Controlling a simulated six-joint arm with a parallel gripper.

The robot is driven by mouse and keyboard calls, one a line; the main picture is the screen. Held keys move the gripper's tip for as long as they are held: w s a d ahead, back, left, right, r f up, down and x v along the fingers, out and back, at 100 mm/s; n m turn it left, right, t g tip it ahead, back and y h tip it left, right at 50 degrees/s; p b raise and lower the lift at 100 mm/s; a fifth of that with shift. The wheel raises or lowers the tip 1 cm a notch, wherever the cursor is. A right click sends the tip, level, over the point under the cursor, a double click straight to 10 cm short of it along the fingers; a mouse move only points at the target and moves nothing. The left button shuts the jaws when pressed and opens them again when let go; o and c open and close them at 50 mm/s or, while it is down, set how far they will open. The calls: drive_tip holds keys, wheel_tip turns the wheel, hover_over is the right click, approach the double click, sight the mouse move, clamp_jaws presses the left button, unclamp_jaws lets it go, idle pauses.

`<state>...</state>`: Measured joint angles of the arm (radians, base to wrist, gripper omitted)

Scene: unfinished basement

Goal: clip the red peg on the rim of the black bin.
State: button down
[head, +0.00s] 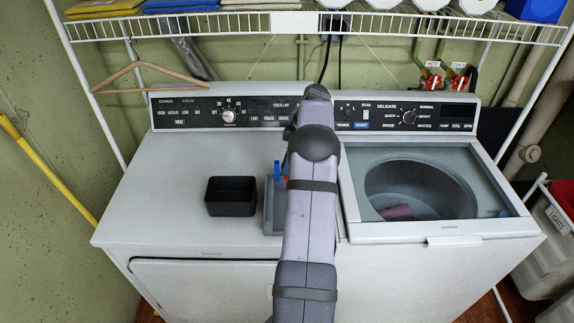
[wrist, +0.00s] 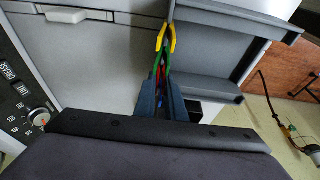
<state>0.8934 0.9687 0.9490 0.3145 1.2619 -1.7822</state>
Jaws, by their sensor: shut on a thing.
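The red peg (wrist: 159,78) shows as a small red strip between my gripper's dark blue fingers in the wrist view. My gripper (wrist: 161,92) is shut on it. In the head view my arm hides the gripper, and a speck of red (head: 286,178) shows at the arm's edge. The black bin (head: 231,196) stands upright on the left machine's top, left of the grey rack (head: 274,205). A dark part of the bin (wrist: 196,108) peeks out beside the fingers. Yellow (wrist: 166,38), green (wrist: 167,62) and blue (head: 277,170) pegs are close by at the rack.
The control panel (head: 225,113) runs along the back, with a wooden hanger (head: 150,70) above its left end. The washer (head: 415,190) on the right has a clear lid. The white top left of the black bin is free. A wire shelf (head: 230,27) spans overhead.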

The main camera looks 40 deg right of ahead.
drive_tip(key=shift+r, duration=0.1)
idle(0.6)
drive_tip(key=shift+r+p, duration=1.85)
drive_tip(key=shift+r, duration=0.55)
drive_tip(key=shift+r, duration=0.1)
wheel_tip(320, 180, up, 4)
drive_tip(key=w+m+p, duration=0.2)
drive_tip(key=m, duration=0.1)
drive_tip(key=w+a+f+m+g+h+p, duration=0.1)
drive_tip(key=w+a+m+g+h+p, duration=0.1)
drive_tip(key=a+m, duration=0.9)
drive_tip(key=w+a+f+m+g+h+p, duration=0.1)
drive_tip(key=w+a+m+g+h+p, duration=0.1)
drive_tip(key=a+m, duration=1)
drive_tip(key=shift+w+m+g+h+p, duration=0.2)
drive_tip(key=shift+m+g+h+p, duration=0.25)
drive_tip(key=shift+m, duration=4.55)
drive_tip(key=shift+f+b, duration=0.3)
drive_tip(key=shift+b, duration=0.1)
